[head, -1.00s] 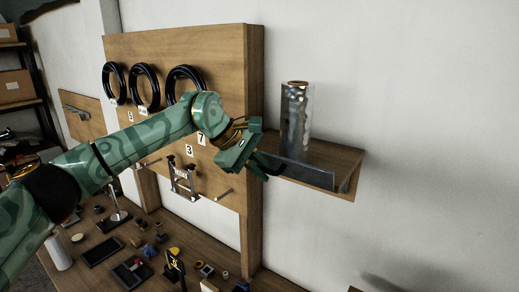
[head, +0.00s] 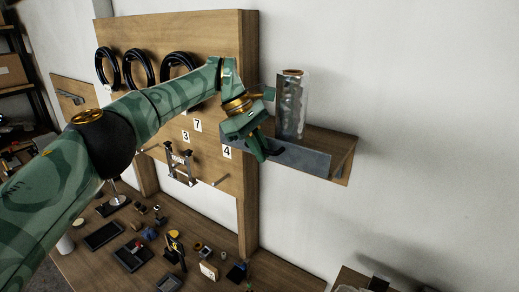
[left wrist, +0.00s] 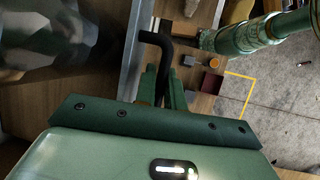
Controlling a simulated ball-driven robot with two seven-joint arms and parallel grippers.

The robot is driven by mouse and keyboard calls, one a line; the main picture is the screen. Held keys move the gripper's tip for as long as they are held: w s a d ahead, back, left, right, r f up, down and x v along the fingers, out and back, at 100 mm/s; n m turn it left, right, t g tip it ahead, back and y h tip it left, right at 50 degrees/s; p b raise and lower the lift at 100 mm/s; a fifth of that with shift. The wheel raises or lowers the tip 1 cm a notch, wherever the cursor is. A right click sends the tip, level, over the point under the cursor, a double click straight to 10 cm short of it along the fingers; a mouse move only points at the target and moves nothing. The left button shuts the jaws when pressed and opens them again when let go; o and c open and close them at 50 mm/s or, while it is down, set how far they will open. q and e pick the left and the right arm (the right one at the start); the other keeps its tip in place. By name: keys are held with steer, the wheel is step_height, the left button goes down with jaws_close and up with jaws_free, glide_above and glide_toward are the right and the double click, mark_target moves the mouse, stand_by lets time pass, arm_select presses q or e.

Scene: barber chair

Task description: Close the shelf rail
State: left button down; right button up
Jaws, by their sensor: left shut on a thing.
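The wooden shelf (head: 340,143) is fixed to the wall right of the pegboard. The long grey metal shelf rail (head: 305,158) runs along its front; its left part is behind my gripper. The rail also shows as a pale strip in the left wrist view (left wrist: 131,55). My left gripper (head: 262,153) is at the rail's left part, pointing down. In the left wrist view its fingers (left wrist: 163,90) are shut on a bent black handle (left wrist: 154,40) beside the rail. In that view my right arm shows at the upper right; its gripper state is unclear.
A shiny cylinder (head: 293,105) with an orange top stands on the shelf close to my left gripper. The wooden board (head: 215,45) with black rings (head: 136,68) is left of the shelf. A workbench with several small items lies below. The wall right of the shelf is clear.

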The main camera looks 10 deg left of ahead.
arm_select(q)
steer(key=c, duration=1.8)
jaws_free()
steer(key=shift+o, duration=0.2)
steer(key=shift+w+d+f, duration=0.1)
steer(key=shift+w+d, duration=0.05)
steer(key=v, duration=0.7)
steer(key=shift+r, duration=0.25)
